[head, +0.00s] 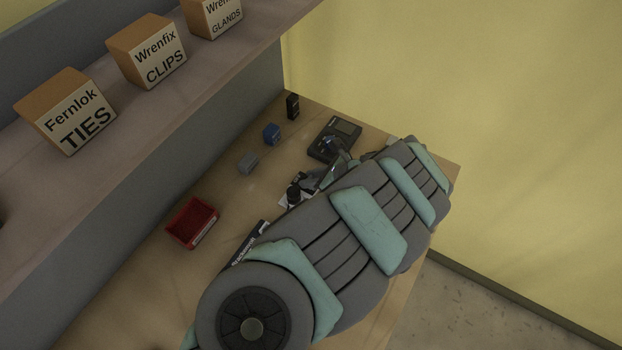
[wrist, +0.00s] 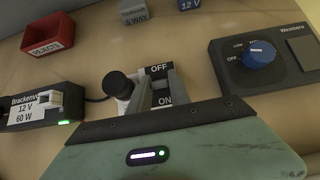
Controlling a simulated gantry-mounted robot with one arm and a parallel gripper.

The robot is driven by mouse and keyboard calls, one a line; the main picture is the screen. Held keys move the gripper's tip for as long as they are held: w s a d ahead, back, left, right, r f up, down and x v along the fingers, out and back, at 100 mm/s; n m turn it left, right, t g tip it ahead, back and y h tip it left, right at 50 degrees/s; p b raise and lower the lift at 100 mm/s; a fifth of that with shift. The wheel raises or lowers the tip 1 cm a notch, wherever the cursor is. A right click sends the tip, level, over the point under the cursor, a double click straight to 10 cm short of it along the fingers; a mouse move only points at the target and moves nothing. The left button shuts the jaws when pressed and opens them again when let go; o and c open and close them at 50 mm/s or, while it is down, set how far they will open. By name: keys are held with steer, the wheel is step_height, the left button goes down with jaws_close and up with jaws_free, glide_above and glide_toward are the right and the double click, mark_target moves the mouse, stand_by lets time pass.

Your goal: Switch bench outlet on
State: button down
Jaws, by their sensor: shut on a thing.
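The bench outlet (wrist: 123,105) is a pale unit on the bench, with a black plug (wrist: 117,85) in its left part. Beside the plug is a dark switch plate with OFF above and ON below. My gripper (wrist: 160,84) is over this plate, its grey fingers shut on the outlet switch, which they mostly hide. I cannot tell the switch's position. In the head view the plug (head: 293,192) shows beside my arm, and the switch is hidden.
A power supply (wrist: 40,110) with a green light stands left. A dimmer (wrist: 268,66) with a blue knob stands right. Behind are a red rejects bin (wrist: 48,34), a grey 5-way connector (wrist: 133,11) and a blue 12 V block (head: 271,134). Boxes (head: 147,50) line the shelf.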

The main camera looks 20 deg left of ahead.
steer(key=shift+f, duration=0.1)
steer(key=c, duration=1.2)
jaws_free()
steer(key=p+v, duration=0.8)
steer(key=v, duration=0.3)
